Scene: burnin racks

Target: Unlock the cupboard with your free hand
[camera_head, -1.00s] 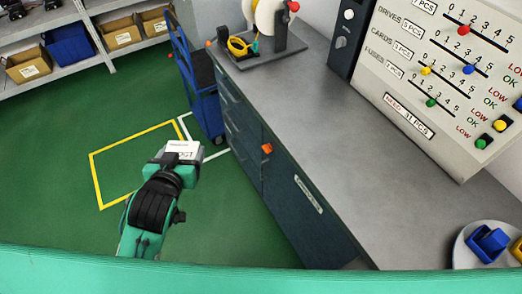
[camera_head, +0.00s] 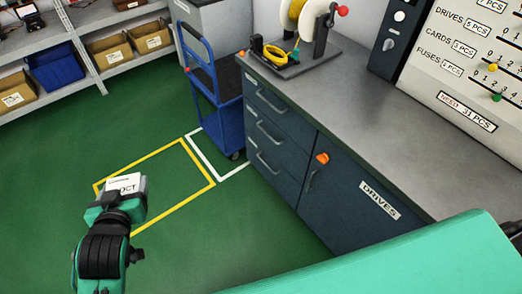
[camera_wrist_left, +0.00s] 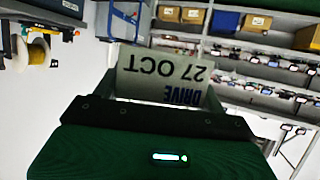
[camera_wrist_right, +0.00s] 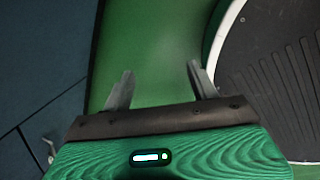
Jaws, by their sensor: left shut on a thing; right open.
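The cupboard (camera_head: 345,205) is the dark blue door labelled DRIVES under the grey worktop. My left gripper (camera_head: 122,196) is shut on a white drive box (camera_head: 126,184), well left of the cupboard above the floor. The left wrist view shows the box's label, DRIVE 27 OCT (camera_wrist_left: 178,78), upside down. My right gripper (camera_wrist_right: 160,76) is open and empty in the right wrist view. Dark blue panels (camera_wrist_right: 40,60) show to its left. It is not recognisable in the head view.
Drawers (camera_head: 270,130) adjoin the cupboard on the left. A blue trolley (camera_head: 215,95) stands beyond them. A spool stand (camera_head: 300,50) and a panel with sliders (camera_head: 470,70) are on the worktop. Shelves with boxes (camera_head: 110,55) stand at the back left. The green floor between is clear.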

